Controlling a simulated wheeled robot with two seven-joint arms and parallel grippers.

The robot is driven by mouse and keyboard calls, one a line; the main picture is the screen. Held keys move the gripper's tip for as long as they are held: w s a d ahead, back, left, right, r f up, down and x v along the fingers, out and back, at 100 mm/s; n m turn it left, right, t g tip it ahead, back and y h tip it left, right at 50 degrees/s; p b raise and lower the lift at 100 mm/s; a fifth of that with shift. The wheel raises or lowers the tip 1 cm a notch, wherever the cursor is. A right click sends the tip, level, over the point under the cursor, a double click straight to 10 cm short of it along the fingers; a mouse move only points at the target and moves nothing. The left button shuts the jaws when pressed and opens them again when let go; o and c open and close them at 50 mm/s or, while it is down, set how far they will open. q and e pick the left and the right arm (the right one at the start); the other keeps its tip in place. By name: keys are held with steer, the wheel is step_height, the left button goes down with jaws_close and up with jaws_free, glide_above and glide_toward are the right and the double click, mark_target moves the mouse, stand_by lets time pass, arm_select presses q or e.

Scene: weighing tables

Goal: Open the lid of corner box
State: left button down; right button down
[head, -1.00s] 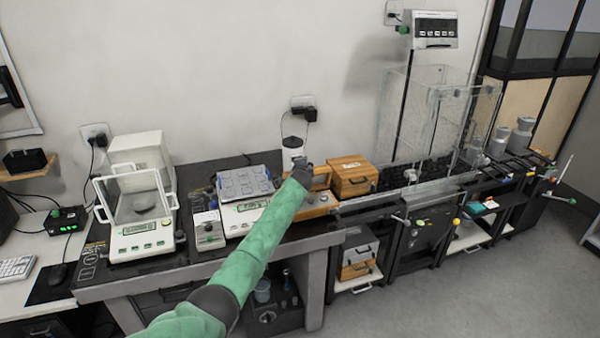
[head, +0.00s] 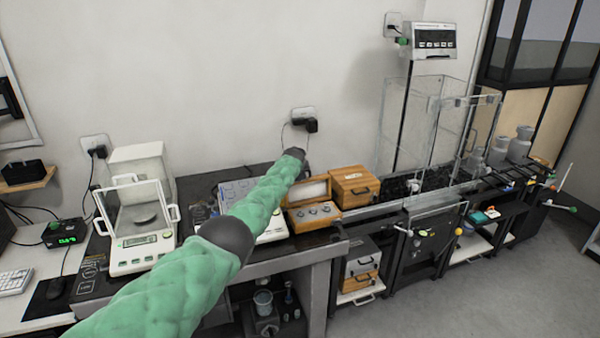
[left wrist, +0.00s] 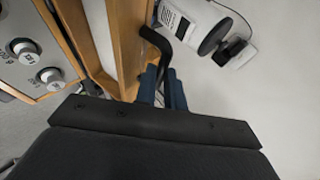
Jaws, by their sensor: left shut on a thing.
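The wooden corner box (head: 316,222) stands on the dark bench top. Its lid (head: 307,191) is swung up at the back, showing a pale inner lining. Several silvery weights sit in the box; some show close up in the left wrist view (left wrist: 50,76). My left gripper (head: 301,163) is behind the raised lid, with its fingers hidden in the head view. In the left wrist view its blue-padded fingers (left wrist: 163,90) are shut on the black lid handle (left wrist: 155,42), beside the lid's wooden edge (left wrist: 128,45). My right gripper is not in view.
A closed wooden box (head: 354,188) stands close at the right. A flat balance (head: 270,232) is at the left, partly behind my arm. A glass-shielded balance (head: 138,222) stands farther left. A wall socket with plugs (head: 304,122) is behind.

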arm_select(q)
steer(key=shift+w+a+r, duration=0.15)
steer(key=shift+w+r, duration=0.4)
steer(key=shift+r, duration=0.35)
steer(key=c, duration=1.8)
jaws_free()
steer(key=o, duration=0.3)
steer(key=shift+w+a+f, duration=0.1)
steer(key=shift+w+f, duration=0.1)
steer(key=shift+f, duration=0.3)
steer(key=shift+s, duration=0.1)
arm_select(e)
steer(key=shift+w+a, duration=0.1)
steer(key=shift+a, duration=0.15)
arm_select(q)
steer(key=shift+f, duration=0.1)
steer(key=shift+s+f, duration=0.1)
steer(key=shift+f, duration=0.05)
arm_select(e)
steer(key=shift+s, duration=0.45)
arm_select(q)
steer(key=shift+s, duration=0.15)
